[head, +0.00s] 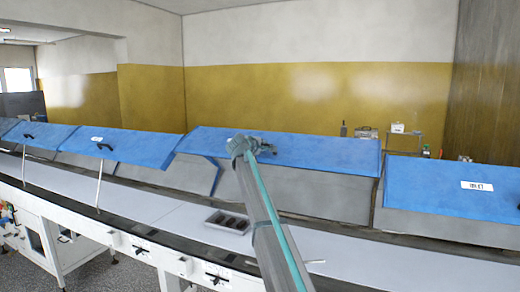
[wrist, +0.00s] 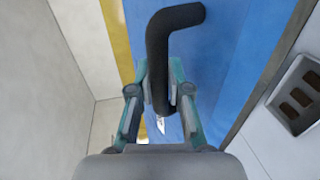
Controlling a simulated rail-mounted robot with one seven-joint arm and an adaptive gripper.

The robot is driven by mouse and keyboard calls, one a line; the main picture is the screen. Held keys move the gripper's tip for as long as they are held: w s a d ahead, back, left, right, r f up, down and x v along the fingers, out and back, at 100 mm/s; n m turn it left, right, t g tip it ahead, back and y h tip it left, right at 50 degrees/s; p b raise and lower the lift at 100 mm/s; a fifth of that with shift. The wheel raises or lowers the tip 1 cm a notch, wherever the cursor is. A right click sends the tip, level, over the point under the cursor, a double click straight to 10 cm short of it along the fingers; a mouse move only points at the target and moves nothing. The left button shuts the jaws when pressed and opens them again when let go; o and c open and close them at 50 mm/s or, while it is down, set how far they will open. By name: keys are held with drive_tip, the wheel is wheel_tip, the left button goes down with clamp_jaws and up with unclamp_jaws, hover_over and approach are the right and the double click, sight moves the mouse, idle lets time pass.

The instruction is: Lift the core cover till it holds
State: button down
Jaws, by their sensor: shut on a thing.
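The core cover (head: 290,147) is a long blue hinged panel in the middle of the row, and its face also fills the middle of the wrist view (wrist: 225,50). It is tilted, with its lower edge raised off the grey body below. A black bent handle (wrist: 158,55) stands out from the cover. My gripper (wrist: 160,105) is shut on the handle's lower end, with one teal-and-grey finger on each side. In the head view my gripper (head: 262,148) is at the cover's left half, and my forearm hides part of the line below.
A raised blue cover (head: 125,145) at left has a thin prop rod (head: 98,185). The blue cover (head: 450,190) at right lies lower and bears a white label. A grey tray (head: 228,221) with brown pieces sits on the pale belt; it also shows in the wrist view (wrist: 275,103).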

drive_tip(key=c, duration=1.1)
unclamp_jaws()
drive_tip(key=shift+s+f, duration=0.1)
drive_tip(key=v, duration=1.2)
